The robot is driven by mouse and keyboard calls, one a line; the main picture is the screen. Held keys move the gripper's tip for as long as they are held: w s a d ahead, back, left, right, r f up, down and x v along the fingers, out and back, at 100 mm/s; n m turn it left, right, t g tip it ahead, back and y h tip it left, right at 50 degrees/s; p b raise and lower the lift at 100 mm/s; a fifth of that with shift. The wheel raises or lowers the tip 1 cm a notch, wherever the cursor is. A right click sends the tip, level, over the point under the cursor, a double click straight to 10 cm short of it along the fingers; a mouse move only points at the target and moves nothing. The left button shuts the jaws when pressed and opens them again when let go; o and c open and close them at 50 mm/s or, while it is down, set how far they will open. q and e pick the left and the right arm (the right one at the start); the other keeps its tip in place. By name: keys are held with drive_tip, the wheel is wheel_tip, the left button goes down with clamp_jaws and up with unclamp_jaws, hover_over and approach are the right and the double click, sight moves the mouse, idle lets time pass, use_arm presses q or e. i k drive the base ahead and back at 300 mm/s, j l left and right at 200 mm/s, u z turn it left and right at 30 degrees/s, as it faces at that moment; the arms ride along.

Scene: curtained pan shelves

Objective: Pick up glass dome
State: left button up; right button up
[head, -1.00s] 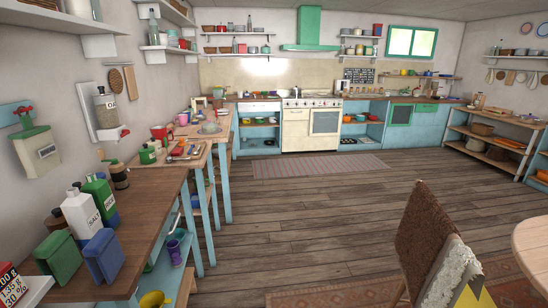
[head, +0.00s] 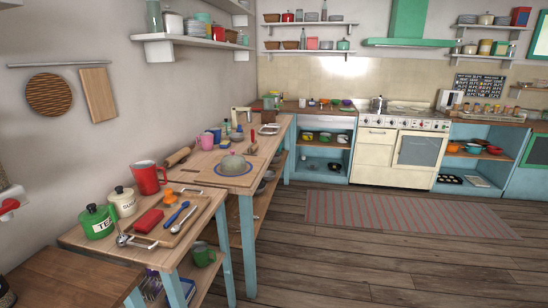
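The glass dome (head: 232,163) is a small, greyish, see-through cover with a knob on top. It stands upright on a blue-rimmed plate (head: 233,180) on the wooden table against the left wall. A pink mug (head: 206,141) is just behind it to the left. Neither of my grippers shows in the head view.
On the nearer table are a green tea tin (head: 97,221), a sugar tin (head: 123,201), a red jug (head: 149,177) and a board with utensils (head: 172,219). Wood floor (head: 350,260) to the right is clear, with a striped rug (head: 400,214).

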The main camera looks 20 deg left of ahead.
sight(232, 163)
drive_tip(key=i+u, duration=0.45)
drive_tip(key=i+l+u, duration=0.2)
drive_tip(key=u, duration=0.2)
drive_tip(key=i+l+u, duration=0.7)
drive_tip(key=u, duration=0.15)
drive_tip(key=i+l+u, duration=0.2)
drive_tip(key=l+u, duration=0.25)
